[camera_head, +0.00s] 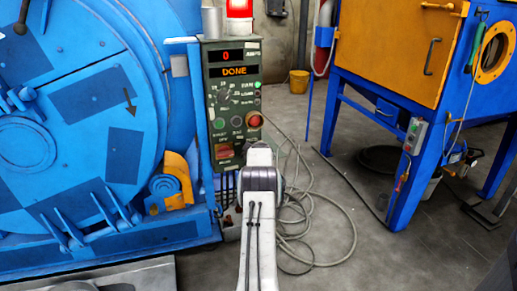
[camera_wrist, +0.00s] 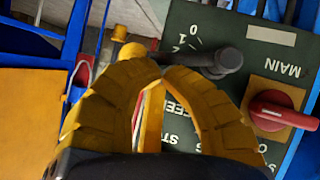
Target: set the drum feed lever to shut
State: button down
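A label partly reading "FEED" is half hidden by a finger. The lever's left end and exact setting are unclear. My gripper (camera_wrist: 162,72) has yellow fingers whose tips come together just below and left of the lever; nothing is visible between the tips. Whether they touch the lever I cannot tell. In the head view the panel (camera_head: 222,90) stands behind my arm, with its display reading "0" and "DONE". My gripper is hidden there.
A red MAIN switch (camera_wrist: 281,112) sits right of my fingers. The large blue drum machine (camera_head: 75,115) stands left of the panel. An orange and blue cabinet (camera_head: 400,50) stands at the right. Cables (camera_head: 320,215) lie loose on the floor between them.

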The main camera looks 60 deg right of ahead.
jog(key=shift+s+d+f+b, duration=0.1)
jog(key=shift+f+b, duration=0.5)
jog(key=shift+f, duration=0.35)
jog(key=shift+s+d+f+b, duration=0.15)
jog(key=shift+f+b, duration=0.4)
jog(key=shift+f, duration=0.35)
jog(key=shift+s+d+f+b, duration=0.1)
jog(key=shift+f+b, duration=0.5)
jog(key=shift+f, duration=0.45)
